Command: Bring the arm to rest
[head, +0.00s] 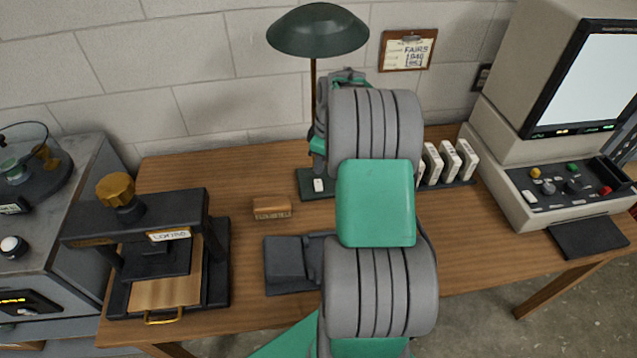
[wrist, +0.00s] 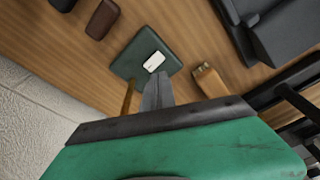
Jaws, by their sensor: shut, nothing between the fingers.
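My arm, green and grey, rises through the middle of the head view and hides most of my gripper there. In the wrist view my gripper (wrist: 156,88) is shut, with its dark fingers together and nothing between them. The fingertips show against the green lamp base (wrist: 132,62), close to its white switch (wrist: 155,62). I cannot tell how high above the base they are. In the head view the same lamp base (head: 309,190) stands on the wooden table (head: 240,180), just left of my arm.
The green lamp shade (head: 317,30) overhangs near my arm. A wooden block (head: 271,207), a dark grey item (head: 290,265) and a black press (head: 135,235) stand left. White boxes (head: 450,160) and a screen machine (head: 545,110) stand right. A wall closes the back.

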